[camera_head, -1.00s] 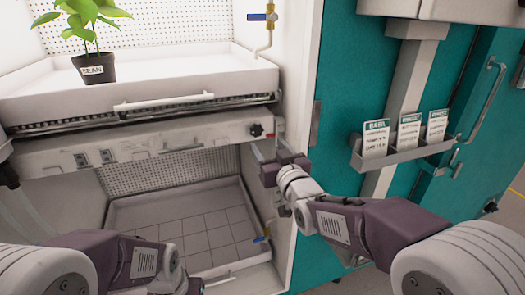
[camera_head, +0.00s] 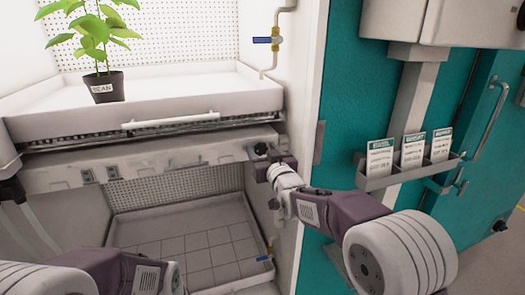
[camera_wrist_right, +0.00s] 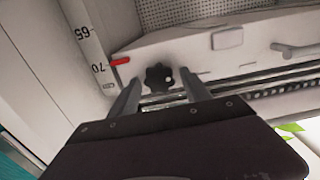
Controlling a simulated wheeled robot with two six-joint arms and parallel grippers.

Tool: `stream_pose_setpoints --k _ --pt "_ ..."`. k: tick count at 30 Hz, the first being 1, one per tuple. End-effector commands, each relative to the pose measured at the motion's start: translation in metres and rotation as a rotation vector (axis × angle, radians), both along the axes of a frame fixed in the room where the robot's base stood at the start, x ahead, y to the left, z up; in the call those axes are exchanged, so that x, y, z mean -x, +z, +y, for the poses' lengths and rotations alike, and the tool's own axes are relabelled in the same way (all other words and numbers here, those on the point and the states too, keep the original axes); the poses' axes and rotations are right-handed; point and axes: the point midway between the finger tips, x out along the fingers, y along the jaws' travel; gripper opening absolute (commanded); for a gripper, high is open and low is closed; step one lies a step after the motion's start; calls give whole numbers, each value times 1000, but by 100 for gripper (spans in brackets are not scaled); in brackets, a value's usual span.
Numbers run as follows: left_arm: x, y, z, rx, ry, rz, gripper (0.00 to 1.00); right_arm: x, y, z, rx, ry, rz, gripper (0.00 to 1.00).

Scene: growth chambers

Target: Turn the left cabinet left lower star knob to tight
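A black star knob (camera_head: 261,149) sits at the right end of the lower white shelf front. In the right wrist view, the dark, lobed star knob (camera_wrist_right: 159,77) lies between the two fingertips of my right gripper (camera_wrist_right: 160,84). That gripper is open, with one finger to each side of the knob. I cannot tell whether the fingers touch it. In the head view my right gripper (camera_head: 263,158) is right at the knob and partly covers it. My left arm is at the bottom left; its gripper is out of view.
A red pointer (camera_wrist_right: 121,62) stands by a scale strip (camera_wrist_right: 85,37) left of the knob. A potted bean plant (camera_head: 103,87) stands on the upper tray (camera_head: 190,106). A tiled lower tray (camera_head: 180,245) lies below. A card holder (camera_head: 410,171) hangs on the teal panel at right.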

Motion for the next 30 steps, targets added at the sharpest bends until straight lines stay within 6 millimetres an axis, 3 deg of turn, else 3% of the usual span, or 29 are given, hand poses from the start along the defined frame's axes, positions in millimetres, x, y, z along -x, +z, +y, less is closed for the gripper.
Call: stream_pose_setpoints --k 1,5,6,17,30 --pt "0 0 0 0 0 0 33 0 0 0 0 0 0 39" --pt "0 0 0 0 0 0 33 0 0 0 0 0 0 3" --pt "0 0 0 0 0 0 33 0 0 0 0 0 0 0" --pt "0 -5 0 0 0 0 33 0 -1 -1 -75 0 23 0" --pt "0 -23 0 0 0 0 33 0 -3 -2 -434 0 141 0"
